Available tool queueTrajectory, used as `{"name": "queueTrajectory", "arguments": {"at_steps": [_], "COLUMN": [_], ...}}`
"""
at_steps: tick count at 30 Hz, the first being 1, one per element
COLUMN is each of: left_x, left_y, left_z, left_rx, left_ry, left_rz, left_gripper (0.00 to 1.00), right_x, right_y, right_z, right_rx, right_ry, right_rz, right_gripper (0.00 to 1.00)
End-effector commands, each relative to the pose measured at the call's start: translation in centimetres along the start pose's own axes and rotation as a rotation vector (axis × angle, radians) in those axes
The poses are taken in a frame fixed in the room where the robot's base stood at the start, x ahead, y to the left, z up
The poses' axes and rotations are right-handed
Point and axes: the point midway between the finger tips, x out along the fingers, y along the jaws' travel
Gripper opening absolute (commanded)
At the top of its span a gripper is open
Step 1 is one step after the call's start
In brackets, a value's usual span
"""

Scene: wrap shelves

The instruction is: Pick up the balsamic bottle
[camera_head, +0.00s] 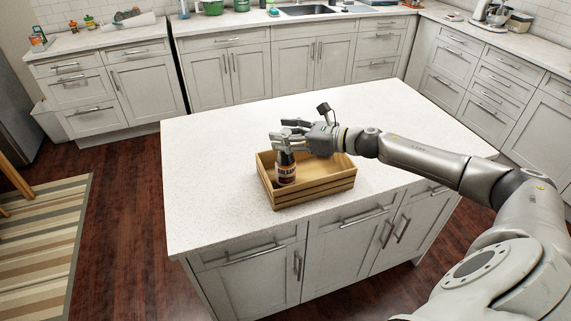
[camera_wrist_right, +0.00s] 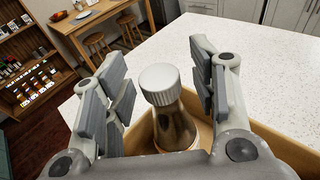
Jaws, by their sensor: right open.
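The balsamic bottle (camera_head: 286,172) stands upright in the left part of a wooden crate (camera_head: 315,190) on the white island. It is dark, with a printed label. In the right wrist view its grey ribbed cap and dark neck (camera_wrist_right: 174,128) show between the fingers. My right gripper (camera_head: 286,136) is at the top of the bottle, reaching in from the right over the crate. In the right wrist view the gripper (camera_wrist_right: 160,92) is open, one finger on each side of the cap with gaps between. My left gripper is not in view.
The island top (camera_head: 215,155) is clear around the crate. The crate's low walls (camera_wrist_right: 270,146) stand close to the bottle. The rest of the crate looks empty where it shows. Counters with a sink (camera_head: 305,10) run along the back, well away.

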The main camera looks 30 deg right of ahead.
Motion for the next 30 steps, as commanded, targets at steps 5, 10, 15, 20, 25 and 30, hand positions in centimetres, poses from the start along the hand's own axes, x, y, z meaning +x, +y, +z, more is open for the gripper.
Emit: {"name": "queueTrajectory", "arguments": {"at_steps": [5,10,15,20,25,30], "left_x": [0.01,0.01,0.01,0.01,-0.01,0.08], "left_y": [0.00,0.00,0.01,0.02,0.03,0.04], "left_z": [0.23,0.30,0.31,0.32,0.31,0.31], "left_rx": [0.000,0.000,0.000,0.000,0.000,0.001], "left_ry": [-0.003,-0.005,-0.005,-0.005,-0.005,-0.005], "left_rz": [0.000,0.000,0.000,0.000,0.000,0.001], "left_gripper": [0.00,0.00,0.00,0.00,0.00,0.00], "right_x": [-0.03,-0.04,-0.04,-0.05,-0.05,-0.07], "right_y": [-0.02,-0.02,-0.02,-0.03,-0.06,-0.08], "right_z": [0.00,0.01,0.01,0.02,0.21,0.30], "right_rx": [0.000,0.000,0.000,0.000,-0.001,-0.002], "right_ry": [0.000,0.000,0.000,0.000,-0.003,-0.003], "right_rz": [0.000,0.000,0.000,0.000,-0.001,-0.001], "right_gripper": [0.39,0.17,0.00,0.00,0.00,0.00]}}
